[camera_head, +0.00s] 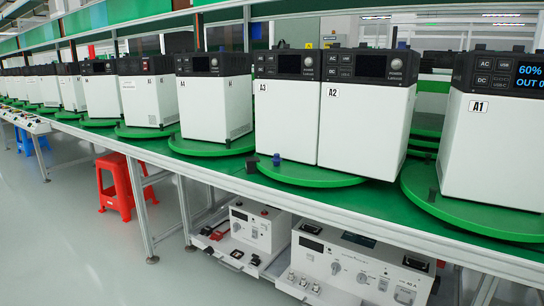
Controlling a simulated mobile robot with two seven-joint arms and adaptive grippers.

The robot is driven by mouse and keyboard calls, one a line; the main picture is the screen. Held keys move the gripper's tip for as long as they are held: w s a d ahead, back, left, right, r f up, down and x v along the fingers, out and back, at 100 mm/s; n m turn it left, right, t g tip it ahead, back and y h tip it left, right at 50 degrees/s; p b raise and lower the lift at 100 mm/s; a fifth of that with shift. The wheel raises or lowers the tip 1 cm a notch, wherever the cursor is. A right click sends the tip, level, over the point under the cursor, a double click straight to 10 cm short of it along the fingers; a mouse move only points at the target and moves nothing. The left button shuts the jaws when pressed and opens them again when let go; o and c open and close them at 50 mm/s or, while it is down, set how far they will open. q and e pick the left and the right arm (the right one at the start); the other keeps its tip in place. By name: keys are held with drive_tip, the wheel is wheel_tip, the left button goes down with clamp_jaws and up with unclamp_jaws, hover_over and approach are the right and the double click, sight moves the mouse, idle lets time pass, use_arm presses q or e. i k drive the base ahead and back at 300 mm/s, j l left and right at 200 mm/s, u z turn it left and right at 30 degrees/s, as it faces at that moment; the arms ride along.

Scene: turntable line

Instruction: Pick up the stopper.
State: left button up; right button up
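A small dark block (252,165), which may be the stopper, sits at the front edge of the green work surface, left of the box marked A3. A small blue peg (277,159) stands just right of it, by the rim of the turntable under A3 and A2. Another small dark piece (432,195) shows at the front of the right turntable, beside the A1 box. I cannot tell for certain which of these is the stopper. Neither of my grippers is in view.
White power units A3 (286,120), A2 (362,125) and A1 (492,150) stand on green turntables (312,177), with more units to the left. Test instruments (350,265) sit on a lower shelf. A red stool (122,185) stands on open floor at left.

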sight(277, 160)
drive_tip(key=i+j+z, duration=0.1)
drive_tip(key=j, duration=0.25)
drive_tip(key=i+j, duration=0.25)
drive_tip(key=i+j+z, duration=0.15)
drive_tip(key=j, duration=0.3)
drive_tip(key=i+j+z, duration=0.1)
drive_tip(key=j, duration=0.25)
drive_tip(key=i+j, duration=0.2)
drive_tip(key=j, duration=0.2)
drive_tip(key=i+j+z, duration=0.15)
drive_tip(key=j, duration=0.2)
